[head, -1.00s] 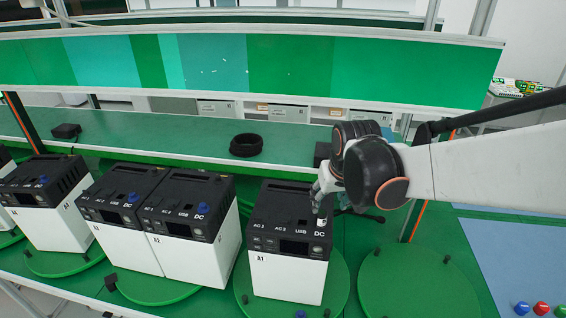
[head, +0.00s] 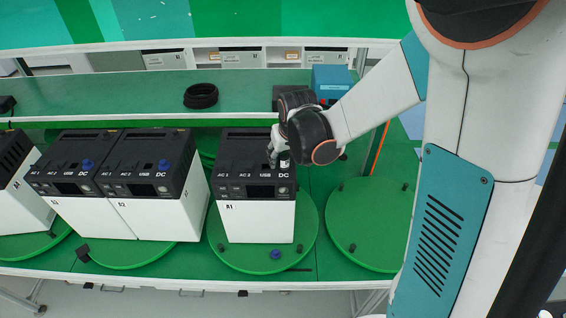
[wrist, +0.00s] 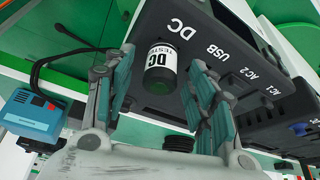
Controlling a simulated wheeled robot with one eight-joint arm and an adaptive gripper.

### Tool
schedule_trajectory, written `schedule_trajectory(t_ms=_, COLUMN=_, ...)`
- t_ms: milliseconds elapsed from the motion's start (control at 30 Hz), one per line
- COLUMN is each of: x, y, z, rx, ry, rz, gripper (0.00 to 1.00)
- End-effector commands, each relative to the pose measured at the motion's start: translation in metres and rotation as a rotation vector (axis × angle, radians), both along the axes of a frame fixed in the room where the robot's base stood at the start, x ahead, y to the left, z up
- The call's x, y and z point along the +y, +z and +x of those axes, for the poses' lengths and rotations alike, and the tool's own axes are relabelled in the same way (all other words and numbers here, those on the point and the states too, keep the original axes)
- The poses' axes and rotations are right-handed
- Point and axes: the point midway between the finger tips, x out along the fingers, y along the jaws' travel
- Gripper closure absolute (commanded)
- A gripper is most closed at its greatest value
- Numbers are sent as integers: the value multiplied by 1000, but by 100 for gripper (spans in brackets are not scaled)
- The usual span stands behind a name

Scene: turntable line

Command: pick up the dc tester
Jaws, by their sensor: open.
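The dc tester (wrist: 160,68) is a short black cylinder with a white label. It stands at the DC socket of the R1 box (head: 257,218), a white box with a black top. In the head view the tester (head: 284,161) shows only as a small pale patch beside my gripper (head: 277,156). In the wrist view my gripper (wrist: 161,80) is open, with one finger on each side of the tester. Gaps show between the tester and both fingers; I cannot tell how deep it sits between them.
R1 stands on a green turntable (head: 225,258) with a blue knob (head: 275,254) near its front edge. Similar boxes (head: 165,213) stand to the left. An empty turntable (head: 365,225) is on the right. Behind are a black ring (head: 201,96) and a blue device (head: 331,80).

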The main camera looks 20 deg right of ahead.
Motion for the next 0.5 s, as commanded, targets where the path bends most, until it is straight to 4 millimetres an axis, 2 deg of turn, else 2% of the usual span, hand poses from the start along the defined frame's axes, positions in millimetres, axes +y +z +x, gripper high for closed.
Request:
schedule_trajectory(t_ms=167, x=0, y=-12, z=5, rx=0, ry=0, rz=0, gripper=49)
schedule_trajectory(t_ms=433, x=0, y=-13, z=5, rx=0, ry=0, rz=0, gripper=49)
schedule_trajectory(t_ms=500, x=0, y=-13, z=5, rx=0, ry=0, rz=0, gripper=65)
